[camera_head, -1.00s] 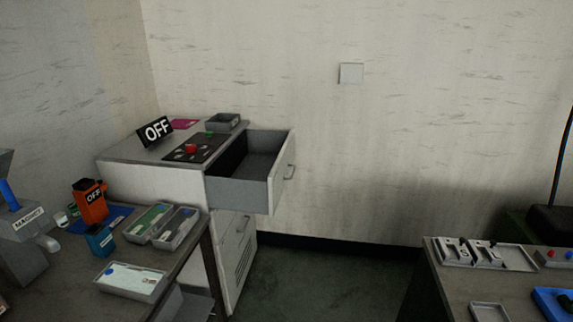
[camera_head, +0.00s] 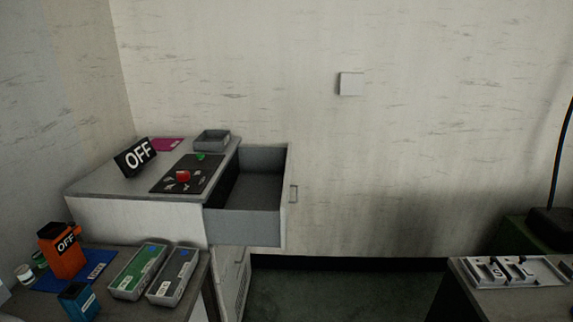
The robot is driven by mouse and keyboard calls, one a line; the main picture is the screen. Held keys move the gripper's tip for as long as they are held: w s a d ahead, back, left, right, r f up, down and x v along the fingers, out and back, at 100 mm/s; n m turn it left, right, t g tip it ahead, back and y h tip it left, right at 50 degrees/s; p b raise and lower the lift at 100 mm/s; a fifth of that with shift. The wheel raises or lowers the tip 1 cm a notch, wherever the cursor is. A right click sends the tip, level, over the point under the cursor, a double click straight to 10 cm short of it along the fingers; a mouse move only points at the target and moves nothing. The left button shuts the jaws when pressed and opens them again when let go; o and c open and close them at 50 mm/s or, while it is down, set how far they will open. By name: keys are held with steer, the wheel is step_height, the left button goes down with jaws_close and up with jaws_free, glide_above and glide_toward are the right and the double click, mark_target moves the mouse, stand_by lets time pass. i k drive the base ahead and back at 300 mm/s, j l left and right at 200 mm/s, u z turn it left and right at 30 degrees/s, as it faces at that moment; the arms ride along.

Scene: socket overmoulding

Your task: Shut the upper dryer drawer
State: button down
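The upper dryer drawer (camera_head: 243,227) stands pulled out to the right from the white dryer cabinet (camera_head: 135,219). Its inside looks empty and grey. Its handle (camera_head: 294,193) is on the front panel, facing right. Below it, the lower drawer front (camera_head: 234,282) shows in part and looks flush with the cabinet; the nearby table hides some of it. My gripper is not in view.
On the dryer top are an OFF sign (camera_head: 135,156), a black control panel with a red button (camera_head: 183,176) and a grey tray (camera_head: 211,140). A table with bins (camera_head: 138,271) stands at the front left. Another table (camera_head: 500,301) is at right. Floor between is clear.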

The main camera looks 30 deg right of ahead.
mark_target(255, 212)
steer(key=i+z, duration=0.45)
steer(key=i, duration=0.15)
steer(key=i+j+z, duration=0.25)
steer(key=i+z, duration=0.15)
steer(key=i, duration=0.15)
steer(key=i+l, duration=0.1)
steer(key=i, duration=1.15)
steer(key=i+j, duration=0.1)
steer(key=i, duration=0.1)
